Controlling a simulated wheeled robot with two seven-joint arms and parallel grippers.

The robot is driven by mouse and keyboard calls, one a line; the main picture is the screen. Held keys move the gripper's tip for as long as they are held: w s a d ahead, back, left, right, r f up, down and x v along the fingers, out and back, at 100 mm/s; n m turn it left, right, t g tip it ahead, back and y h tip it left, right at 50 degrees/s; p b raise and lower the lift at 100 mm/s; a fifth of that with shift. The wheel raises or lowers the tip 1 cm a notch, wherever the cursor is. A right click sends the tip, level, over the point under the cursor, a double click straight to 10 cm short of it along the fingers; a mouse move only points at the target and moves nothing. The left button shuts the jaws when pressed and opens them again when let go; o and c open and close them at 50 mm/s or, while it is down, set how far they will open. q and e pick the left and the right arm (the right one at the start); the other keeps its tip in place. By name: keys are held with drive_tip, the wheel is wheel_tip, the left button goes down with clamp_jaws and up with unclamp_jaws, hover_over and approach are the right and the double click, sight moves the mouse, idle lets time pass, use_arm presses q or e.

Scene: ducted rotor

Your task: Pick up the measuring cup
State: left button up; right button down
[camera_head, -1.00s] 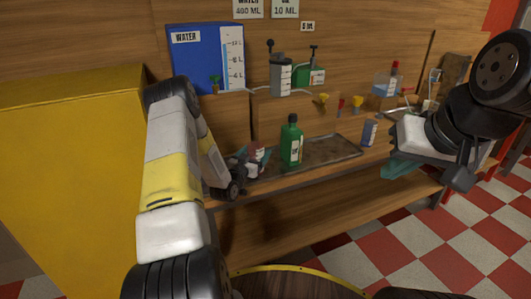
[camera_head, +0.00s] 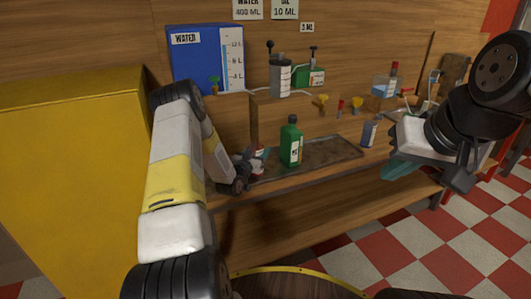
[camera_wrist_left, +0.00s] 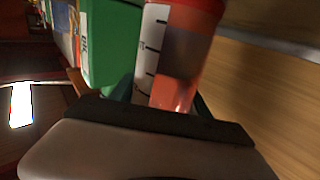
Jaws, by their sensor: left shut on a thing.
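The measuring cup (camera_wrist_left: 182,55), red with a white strip of tick marks, sits between the teal fingertips of my left gripper in the left wrist view. In the head view only small red parts of the cup (camera_head: 257,174) show behind the fingers. My left gripper (camera_head: 260,159) is shut on the cup, low at the front left of the bench. Whether the cup touches the bench is hidden. My right gripper (camera_head: 398,171) is at the right, far from the cup, with a teal finger showing; its gap is not clear.
A green bottle (camera_head: 291,146) stands close to the right of the cup, by a dark metal tray (camera_head: 335,155). A blue water tank (camera_head: 200,68) and pump bottles stand behind. A yellow cabinet (camera_head: 70,170) is at the left. A small grey-blue bottle (camera_head: 369,134) stands right of the tray.

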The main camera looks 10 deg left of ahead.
use_arm(q)
drive_tip(key=shift+r, duration=0.1)
drive_tip(key=shift+r, duration=0.55)
wheel_tip(320, 180, up, 2)
drive_tip(key=shift+r, duration=0.15)
drive_tip(key=s+d+r, duration=0.1)
drive_tip(key=s+d, duration=0.6)
drive_tip(key=s, duration=0.7)
drive_tip(key=r, duration=0.5)
drive_tip(key=shift+s+d+r, duration=0.1)
drive_tip(key=shift+d+r, duration=0.1)
drive_tip(key=shift+a, duration=0.1)
drive_tip(key=a, duration=0.7)
drive_tip(key=d, duration=0.7)
drive_tip(key=shift+d, duration=0.15)
